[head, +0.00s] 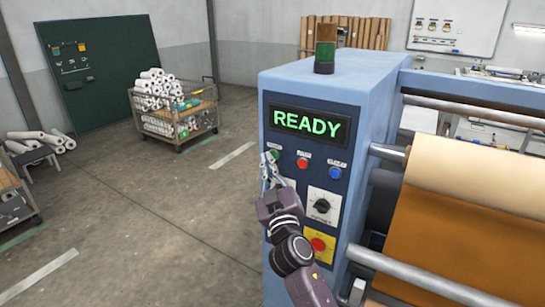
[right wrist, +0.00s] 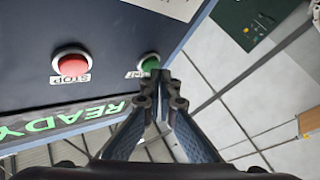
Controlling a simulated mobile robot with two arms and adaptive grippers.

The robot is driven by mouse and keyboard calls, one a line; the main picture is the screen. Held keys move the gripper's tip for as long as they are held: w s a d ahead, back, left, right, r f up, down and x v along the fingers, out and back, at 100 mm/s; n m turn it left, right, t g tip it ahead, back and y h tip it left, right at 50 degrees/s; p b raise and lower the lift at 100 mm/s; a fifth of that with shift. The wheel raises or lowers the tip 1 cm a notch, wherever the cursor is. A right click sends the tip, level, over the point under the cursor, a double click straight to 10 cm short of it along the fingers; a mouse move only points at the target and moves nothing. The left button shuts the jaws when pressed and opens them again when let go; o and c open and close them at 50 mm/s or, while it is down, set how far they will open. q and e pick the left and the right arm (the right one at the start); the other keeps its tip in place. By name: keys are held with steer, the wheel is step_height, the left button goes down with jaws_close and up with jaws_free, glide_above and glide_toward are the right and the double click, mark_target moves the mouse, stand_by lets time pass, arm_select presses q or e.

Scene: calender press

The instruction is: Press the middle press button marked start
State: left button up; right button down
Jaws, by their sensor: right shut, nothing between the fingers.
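The press panel carries a row of three buttons below its display. The green button (head: 274,155) is at the left, the red button (head: 302,163) in the middle and the blue button (head: 335,172) at the right. In the right wrist view the red button (right wrist: 71,61) is labelled STOP, and the green button (right wrist: 150,63) has a partly hidden label. My right gripper (head: 267,165) is shut and empty, its fingertips (right wrist: 163,80) at the green button and overlapping its edge. I cannot tell whether they touch it. My left gripper is not in view.
The display (head: 308,123) reads READY in green. A black rotary knob (head: 322,206) and a red button on a yellow plate (head: 318,244) sit lower on the panel. Press rollers (head: 470,225) are at the right. The floor at the left is open before a cart of rolls (head: 180,130).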

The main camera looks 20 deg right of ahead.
steer(key=shift+w+d, duration=0.25)
steer(key=shift+d, duration=0.05)
stand_by(0.8)
steer(key=shift+s+a, duration=0.55)
steer(key=shift+a, duration=0.1)
steer(key=s+a, duration=0.1)
steer(key=a, duration=0.1)
steer(key=s+a+b, duration=0.1)
steer(key=s+a, duration=0.1)
stand_by(0.5)
stand_by(0.6)
